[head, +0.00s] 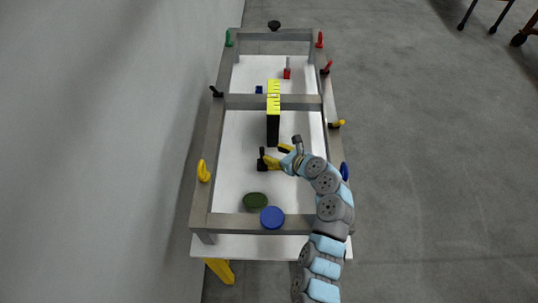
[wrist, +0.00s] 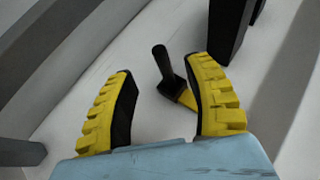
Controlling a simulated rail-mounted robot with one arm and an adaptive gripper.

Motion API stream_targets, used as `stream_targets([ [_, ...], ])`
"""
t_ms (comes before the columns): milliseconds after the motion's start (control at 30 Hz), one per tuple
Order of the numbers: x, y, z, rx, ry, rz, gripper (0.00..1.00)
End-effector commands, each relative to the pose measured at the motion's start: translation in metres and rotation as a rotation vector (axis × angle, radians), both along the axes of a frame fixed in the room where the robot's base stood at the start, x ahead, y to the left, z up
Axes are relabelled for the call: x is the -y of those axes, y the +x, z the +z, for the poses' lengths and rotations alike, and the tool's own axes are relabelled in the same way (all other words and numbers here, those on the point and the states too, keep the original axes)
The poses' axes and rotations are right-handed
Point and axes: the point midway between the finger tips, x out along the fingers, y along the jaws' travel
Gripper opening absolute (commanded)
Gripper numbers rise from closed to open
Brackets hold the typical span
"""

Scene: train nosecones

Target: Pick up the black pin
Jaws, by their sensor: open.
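A small black pin (head: 262,160) stands on the white board inside the near section of the frame. In the wrist view the pin (wrist: 162,62) shows a rounded black shaft rising from a wider black base. A yellow piece shows beside that base, and I cannot tell whether it belongs to the pin. My gripper (head: 278,154) is open, with its yellow, black-padded fingers spread near the pin. In the wrist view the pin appears between my fingers (wrist: 160,72), closer to the right one, which partly hides its base. I cannot tell whether they touch.
A tall black block with a yellow top (head: 273,122) stands just beyond my gripper. A grey metal frame (head: 207,150) surrounds the board (head: 237,135). Dark green (head: 255,201) and blue (head: 272,217) discs lie nearer. Another black piece (head: 216,92) is on the left rail. A wall runs along the left.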

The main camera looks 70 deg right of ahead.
Motion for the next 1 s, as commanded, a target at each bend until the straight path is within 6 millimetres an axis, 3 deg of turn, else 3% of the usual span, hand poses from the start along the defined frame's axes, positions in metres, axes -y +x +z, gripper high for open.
stream_targets([
  [467, 0.008, 0.021, -0.013, 0.001, 0.002, 0.001, 0.52],
  [1000, 0.024, 0.059, -0.035, 0.001, 0.0, -0.001, 0.52],
])
